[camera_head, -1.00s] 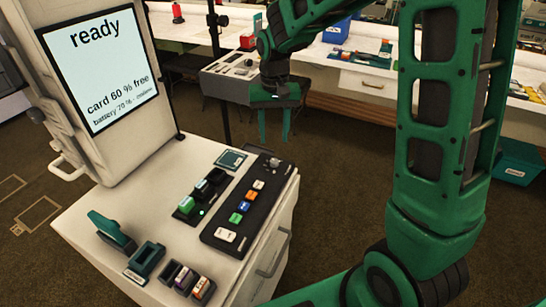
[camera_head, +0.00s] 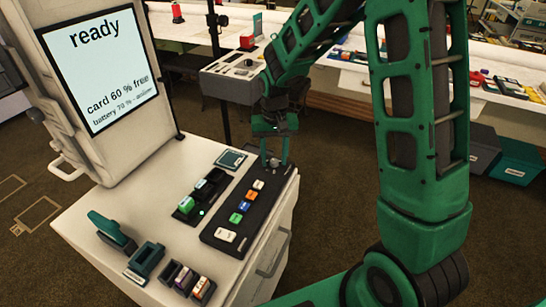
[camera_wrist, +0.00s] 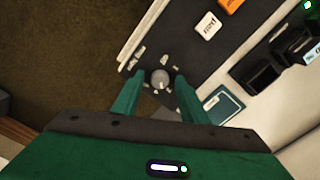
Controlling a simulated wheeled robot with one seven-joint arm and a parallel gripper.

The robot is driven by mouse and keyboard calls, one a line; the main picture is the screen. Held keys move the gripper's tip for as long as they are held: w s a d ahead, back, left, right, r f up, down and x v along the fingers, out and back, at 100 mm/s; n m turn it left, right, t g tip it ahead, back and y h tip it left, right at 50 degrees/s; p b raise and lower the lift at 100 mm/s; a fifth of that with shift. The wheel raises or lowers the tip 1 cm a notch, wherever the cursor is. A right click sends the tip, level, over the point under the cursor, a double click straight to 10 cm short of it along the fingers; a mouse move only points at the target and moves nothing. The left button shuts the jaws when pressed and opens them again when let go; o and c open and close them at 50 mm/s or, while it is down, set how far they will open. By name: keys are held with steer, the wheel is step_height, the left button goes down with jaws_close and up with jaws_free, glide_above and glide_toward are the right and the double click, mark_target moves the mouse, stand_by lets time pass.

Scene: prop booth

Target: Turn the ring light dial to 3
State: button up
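The dial is a small round grey knob (camera_wrist: 160,78) at the far end of a dark control panel (camera_head: 228,236), with small pale marks around it. In the head view the knob (camera_head: 273,162) shows just by my fingertips. My gripper (camera_head: 274,160) is low over that end of the panel. In the wrist view my gripper (camera_wrist: 160,95) is open, with one green finger on each side of the knob and a gap on both sides. The marks are too small to read, and I cannot tell where the dial points.
Battery slots (camera_head: 200,195), a dark teal card (camera_head: 231,159) and a green-handled tool (camera_head: 110,231) are on the white cart (camera_head: 75,220). A screen (camera_head: 98,68) reading "ready" stands at the back left.

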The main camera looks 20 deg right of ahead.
mark_target(274, 160)
jaws_close()
steer(key=shift+n, duration=1.5)
steer(key=shift+o, duration=0.8)
jaws_free()
step_height(274, 160, up, 11)
steer(key=shift+f, duration=0.1)
